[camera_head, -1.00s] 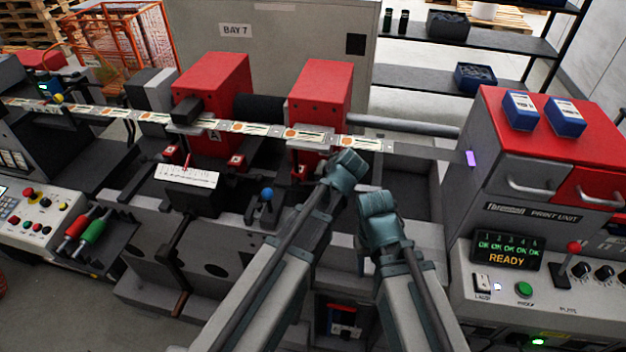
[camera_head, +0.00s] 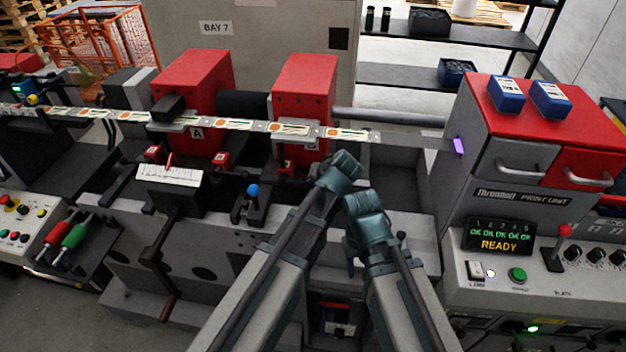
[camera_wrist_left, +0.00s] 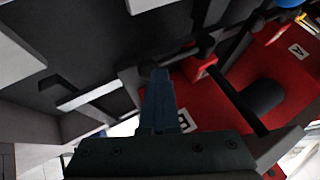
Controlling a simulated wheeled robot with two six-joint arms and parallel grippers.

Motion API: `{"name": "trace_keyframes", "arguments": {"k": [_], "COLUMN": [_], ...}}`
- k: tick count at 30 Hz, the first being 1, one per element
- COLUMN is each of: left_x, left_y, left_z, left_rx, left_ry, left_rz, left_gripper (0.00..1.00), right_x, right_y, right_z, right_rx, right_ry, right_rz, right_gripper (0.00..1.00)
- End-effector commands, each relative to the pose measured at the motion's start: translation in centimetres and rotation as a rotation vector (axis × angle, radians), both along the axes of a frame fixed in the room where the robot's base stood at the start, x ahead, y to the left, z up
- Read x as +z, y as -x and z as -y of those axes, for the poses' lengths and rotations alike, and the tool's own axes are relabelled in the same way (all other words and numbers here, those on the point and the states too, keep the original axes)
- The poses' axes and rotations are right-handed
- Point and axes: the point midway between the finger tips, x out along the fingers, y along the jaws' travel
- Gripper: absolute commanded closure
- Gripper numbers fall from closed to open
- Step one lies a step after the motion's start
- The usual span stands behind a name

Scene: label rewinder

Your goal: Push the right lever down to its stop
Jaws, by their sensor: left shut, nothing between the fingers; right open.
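Red block A (camera_head: 192,85) and red block B (camera_head: 304,90) stand on the machine, with the label strip running across them. Small red clamps with black arms sit at their feet, one (camera_head: 221,158) between the blocks. A lever with a blue knob (camera_head: 253,190) stands in front. I cannot tell which part is the right lever. My left gripper (camera_head: 342,166) is just right of block B's foot, its tips hidden. In the left wrist view it is shut and empty (camera_wrist_left: 160,75), close to a black knob (camera_wrist_left: 207,42). My right gripper (camera_head: 365,205) is open beside it, apart from block B.
The print unit (camera_head: 510,190) stands at the right with a red-knobbed lever (camera_head: 565,230) on its panel. A white scale plate (camera_head: 170,177) stands front left. Red and green handles (camera_head: 73,237) lie at far left. A dark recess (camera_head: 395,185) lies right of my grippers.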

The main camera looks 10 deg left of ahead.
Motion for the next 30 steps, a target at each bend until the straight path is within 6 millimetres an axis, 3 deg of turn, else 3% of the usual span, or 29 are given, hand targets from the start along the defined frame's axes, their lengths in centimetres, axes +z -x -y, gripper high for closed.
{"name": "trace_keyframes", "arguments": {"k": [14,30], "left_x": [0.0,4.2], "left_y": [0.5,1.4], "left_z": [-0.1,-2.3], "left_rx": [0.004,0.000], "left_ry": [0.010,0.000], "left_rz": [-0.013,0.001], "left_gripper": [1.00,1.00], "right_x": [0.2,4.2], "right_y": [0.0,0.0], "right_z": [0.0,0.0], "right_rx": [0.000,-0.007], "right_ry": [0.000,-0.001], "right_rz": [0.000,0.000], "right_gripper": [0.50,0.50]}}
